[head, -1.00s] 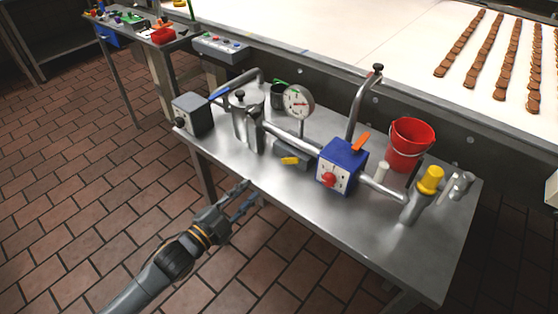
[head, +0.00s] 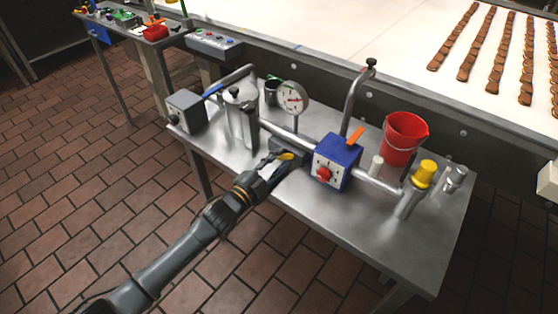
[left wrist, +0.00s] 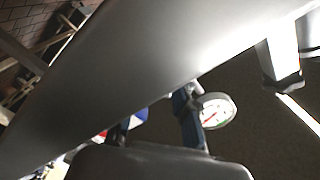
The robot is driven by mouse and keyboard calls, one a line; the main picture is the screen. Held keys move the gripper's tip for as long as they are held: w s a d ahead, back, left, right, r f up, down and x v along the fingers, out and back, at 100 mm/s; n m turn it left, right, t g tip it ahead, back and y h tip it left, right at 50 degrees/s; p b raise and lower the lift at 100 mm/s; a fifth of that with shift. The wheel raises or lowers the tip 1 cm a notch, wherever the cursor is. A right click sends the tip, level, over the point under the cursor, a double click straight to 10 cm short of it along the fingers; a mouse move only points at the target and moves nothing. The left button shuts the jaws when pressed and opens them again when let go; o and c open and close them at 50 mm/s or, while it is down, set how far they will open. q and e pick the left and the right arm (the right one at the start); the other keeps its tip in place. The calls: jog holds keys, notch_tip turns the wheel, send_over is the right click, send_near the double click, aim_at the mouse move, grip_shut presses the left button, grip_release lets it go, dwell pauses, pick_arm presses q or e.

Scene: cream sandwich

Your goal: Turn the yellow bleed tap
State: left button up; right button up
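The yellow bleed tap (head: 285,156) is a small lever on a grey block under the pipe line, near the table's front edge. My left gripper (head: 272,164) is right at the tap, its fingertips just left of and below the lever. In the left wrist view two dark fingers stand apart (left wrist: 156,124), so the gripper looks open. I cannot tell whether a finger touches the tap, as the tap cannot be made out in that view. The round pressure gauge (head: 292,97) stands behind the tap and also shows in the left wrist view (left wrist: 214,110). My right gripper is not in view.
A blue box (head: 336,162) with a red knob and orange lever stands right of the tap. A metal filter housing (head: 237,118) stands left. A red bucket (head: 403,138) and a yellow-topped valve (head: 424,174) are farther right. The table's front strip (head: 330,215) is clear.

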pick_arm(q)
jog(key=shift+w, duration=0.1)
jog(key=c, duration=0.5)
grip_shut()
jog(key=shift+n, duration=0.3)
jog(key=n, duration=0.1)
jog(key=n+p, duration=0.1)
jog(key=n, duration=0.1)
jog(key=shift+w+a+r, duration=0.1)
jog(key=shift+a+r, duration=0.05)
jog(key=shift+r, duration=0.1)
jog(key=n, duration=0.3)
jog(key=shift+w+a+p, duration=0.1)
jog(key=shift+a+p, duration=0.05)
jog(key=shift+p, duration=0.25)
jog(key=shift+w+a+r+n, duration=0.1)
jog(key=shift+n, duration=1.2)
